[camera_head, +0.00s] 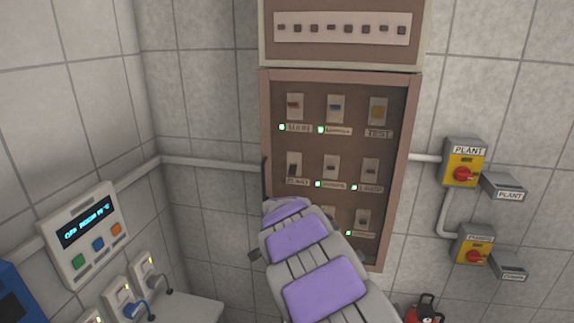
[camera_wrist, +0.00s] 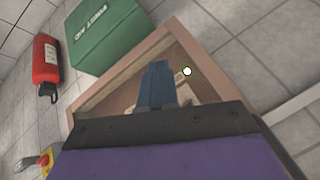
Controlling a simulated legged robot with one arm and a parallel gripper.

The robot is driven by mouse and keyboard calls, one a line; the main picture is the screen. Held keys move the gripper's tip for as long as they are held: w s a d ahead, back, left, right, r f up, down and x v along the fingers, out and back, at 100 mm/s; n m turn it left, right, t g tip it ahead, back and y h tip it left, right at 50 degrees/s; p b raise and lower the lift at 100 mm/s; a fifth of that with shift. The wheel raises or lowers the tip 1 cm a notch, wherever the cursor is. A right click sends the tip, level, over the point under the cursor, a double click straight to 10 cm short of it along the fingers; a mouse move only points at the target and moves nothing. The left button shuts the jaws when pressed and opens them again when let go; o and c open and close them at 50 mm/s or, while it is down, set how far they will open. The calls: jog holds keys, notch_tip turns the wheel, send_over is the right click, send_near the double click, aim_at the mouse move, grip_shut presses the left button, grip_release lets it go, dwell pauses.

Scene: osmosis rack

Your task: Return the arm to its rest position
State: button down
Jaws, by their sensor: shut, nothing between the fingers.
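My arm, grey with purple panels, reaches up from the bottom of the head view in front of the lower part of a brown-framed switch cabinet (camera_head: 391,165). My gripper is hidden at the far end of the arm there. In the wrist view my gripper (camera_wrist: 160,68) shows as blue-grey fingers, shut together and empty. Behind the fingers is a wooden-framed panel (camera_wrist: 92,122), seen tilted. A small round white light or knob (camera_wrist: 187,71) shows just right of the fingertips; I cannot tell whether they touch it.
A control box with a lit display (camera_head: 84,232) hangs on the left wall. The wrist view shows a green first aid box (camera_wrist: 105,32) and a red fire extinguisher (camera_wrist: 46,62). A pale ledge (camera_head: 190,309) is at lower left.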

jog(key=s+d+f+n+g+h+b, duration=0.1)
jog(key=s+d+g+b, duration=0.15)
jog(key=s+d, duration=0.6)
jog(key=s+d+n+g+h+b, duration=0.1)
jog(key=s+d+b, duration=0.35)
jog(key=s, duration=0.75)
jog(key=s+d+f+n+g+b, duration=0.1)
jog(key=s+f+b, duration=0.1)
jog(key=s, duration=0.8)
jog(key=s+d+f+n+g+b, duration=0.1)
jog(key=s+f, duration=0.3)
jog(key=s, duration=0.7)
jog(key=s+d+f+n+g+y+b, duration=0.1)
jog(key=s+d+f+n+g+b, duration=0.1)
jog(key=s, duration=0.8)
jog(key=shift+s+d+f+n+g+b, duration=0.3)
jog(key=shift+f+n+g, duration=0.15)
jog(key=shift+g, duration=0.2)
jog(key=c, duration=1.8)
grip_release()
jog(key=shift+w, duration=0.15)
jog(key=shift+c, duration=0.2)
